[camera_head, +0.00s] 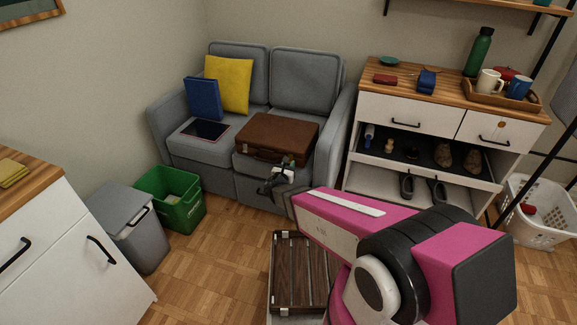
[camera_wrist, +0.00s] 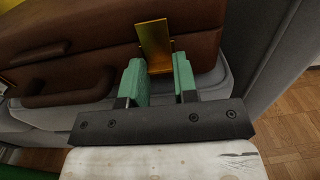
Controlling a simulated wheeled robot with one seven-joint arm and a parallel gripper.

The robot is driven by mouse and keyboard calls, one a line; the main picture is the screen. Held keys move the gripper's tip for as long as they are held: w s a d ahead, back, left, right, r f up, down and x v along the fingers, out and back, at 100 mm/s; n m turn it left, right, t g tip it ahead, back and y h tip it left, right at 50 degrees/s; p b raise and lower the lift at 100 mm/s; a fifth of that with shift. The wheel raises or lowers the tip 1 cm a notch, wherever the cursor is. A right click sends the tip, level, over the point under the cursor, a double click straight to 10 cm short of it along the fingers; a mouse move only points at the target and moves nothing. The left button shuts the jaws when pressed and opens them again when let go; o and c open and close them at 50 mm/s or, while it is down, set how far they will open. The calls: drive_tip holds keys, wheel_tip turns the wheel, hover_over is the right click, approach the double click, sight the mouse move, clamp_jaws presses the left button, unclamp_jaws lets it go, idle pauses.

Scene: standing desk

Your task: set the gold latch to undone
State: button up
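A brown leather suitcase (camera_head: 272,134) lies flat on the right seat of the grey sofa. In the wrist view its front (camera_wrist: 85,70) fills the upper left, with a brown handle (camera_wrist: 60,97) at left. The gold latch (camera_wrist: 154,42) is a shiny plate on the front near the right end; I cannot tell whether it is fastened. My gripper (camera_wrist: 161,80) is open, its green fingertips apart, one on each side just below the latch's lower end. I see nothing between them but the sofa seat. In the head view my gripper (camera_head: 283,174) is at the suitcase's front.
The grey sofa (camera_head: 308,80) holds a yellow cushion (camera_head: 232,84), a blue cushion (camera_head: 203,99) and a dark tablet (camera_head: 205,130). A green bin (camera_head: 170,200) and grey bin (camera_head: 130,230) stand at left. A white cabinet (camera_head: 405,112) stands right. A slatted piece (camera_head: 300,270) is in front.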

drive_tip(key=shift+c, duration=0.9)
drive_tip(key=shift+s+r, duration=0.1)
drive_tip(key=shift+s, duration=0.05)
wheel_tip(320, 180, up, 6)
drive_tip(key=s+g+y, duration=0.1)
drive_tip(key=g+y, duration=0.4)
drive_tip(key=g, duration=1)
drive_tip(key=shift+s+a, duration=0.2)
drive_tip(key=shift+a, duration=0.15)
drive_tip(key=shift+y, duration=0.3)
